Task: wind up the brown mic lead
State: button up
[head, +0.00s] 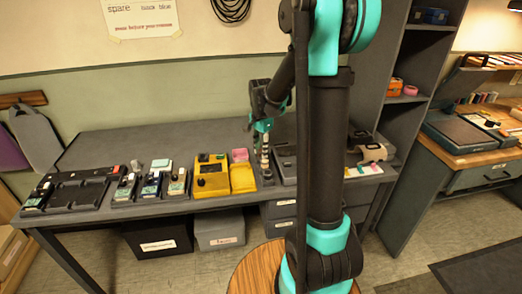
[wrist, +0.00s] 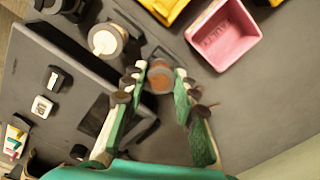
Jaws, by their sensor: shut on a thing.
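My gripper (wrist: 158,84) points down at the dark grey bench in the wrist view, its green fingers on both sides of a round brown thing (wrist: 161,78). It is closed on this thing, which may be the brown mic lead or its reel; I cannot tell which. A thin brown bit (wrist: 208,104) shows beside the right finger. In the head view my gripper (head: 264,150) is low over the bench, right of the yellow boxes. The brown thing cannot be made out there.
A pink tray (wrist: 225,35) lies close to my fingers, with a yellow tray (head: 242,178) and yellow box (head: 210,182) beside it. A round pale-topped knob (wrist: 104,40) stands left of my fingers. Small pedals (head: 150,184) line the bench's left. Grey shelves (head: 405,120) stand right.

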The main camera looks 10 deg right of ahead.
dwell(0.4)
jog(key=m, duration=0.4)
jog(key=shift+m, duration=0.3)
jog(key=m, duration=0.4)
jog(key=shift+m, duration=0.3)
jog(key=m, duration=0.4)
jog(key=shift+m, duration=0.4)
jog(key=m, duration=0.4)
jog(key=o, duration=1.1)
jog(key=shift+c, duration=0.2)
